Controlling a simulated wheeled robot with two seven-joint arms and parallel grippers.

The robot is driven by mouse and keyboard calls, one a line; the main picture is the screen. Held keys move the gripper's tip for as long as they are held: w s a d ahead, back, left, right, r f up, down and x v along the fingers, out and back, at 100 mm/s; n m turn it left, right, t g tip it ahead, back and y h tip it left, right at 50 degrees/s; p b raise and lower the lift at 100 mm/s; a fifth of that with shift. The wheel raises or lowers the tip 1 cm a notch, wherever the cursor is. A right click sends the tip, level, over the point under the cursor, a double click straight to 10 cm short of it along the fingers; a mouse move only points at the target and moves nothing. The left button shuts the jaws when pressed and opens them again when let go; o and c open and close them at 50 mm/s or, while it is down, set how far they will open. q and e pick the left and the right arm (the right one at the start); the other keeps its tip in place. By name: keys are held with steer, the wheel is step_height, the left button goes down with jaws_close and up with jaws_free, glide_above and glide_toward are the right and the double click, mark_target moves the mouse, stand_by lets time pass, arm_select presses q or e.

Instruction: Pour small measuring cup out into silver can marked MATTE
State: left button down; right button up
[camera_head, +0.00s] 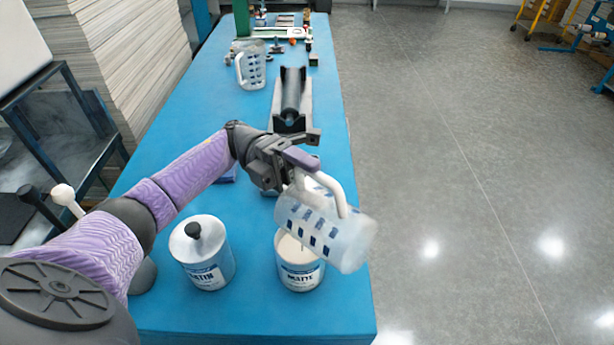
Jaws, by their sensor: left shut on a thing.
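A translucent measuring cup (318,224) with blue markings and a white handle hangs from my left gripper (298,168), which is shut on the handle. The cup is strongly tilted, almost lying on its side, with its lower right end past the can's right rim. The silver can marked MATTE (301,277) stands upright just below the cup. Its top looks open, with a pale inside, and the cup hides part of the rim. My right gripper is not in view.
A can marked SATIN (207,262) with a black knob on its lid stands left of the MATTE can. A larger measuring cup (250,70) and a black roller stand (292,100) are farther back on the blue table (180,315). The table's right edge is close to the MATTE can.

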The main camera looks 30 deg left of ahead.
arm_select(q)
steer(key=shift+w+a+f+h+b, duration=0.15)
steer(key=shift+a+h+b, duration=0.35)
steer(key=shift+b, duration=0.4)
steer(key=shift+a+h+b, duration=0.3)
steer(key=shift+b, duration=0.1)
steer(key=shift+w+a, duration=0.1)
steer(key=shift+r, duration=0.2)
steer(key=shift+f, duration=0.1)
stand_by(2.1)
